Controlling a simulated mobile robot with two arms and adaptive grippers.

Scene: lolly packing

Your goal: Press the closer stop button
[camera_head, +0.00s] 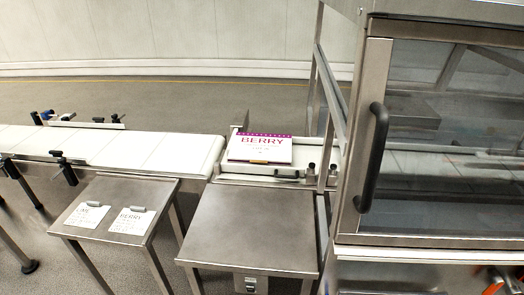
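No stop button shows clearly. An orange-red curved part (493,288) is at the bottom right edge of the head view, low on the front of the steel machine (400,254). The frame edge cuts it off, so I cannot tell whether it is a stop button. A small switch-like plate (250,285) is on the front of the middle steel table (250,229); its details are too small to read. Neither of my grippers is in view.
The machine's glass door (450,150) has a dark vertical handle (372,157) and looks shut. A white conveyor (130,148) runs from the left to a BERRY box (260,149). A side table (118,190) holds LIME and BERRY cards. Floor is open behind.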

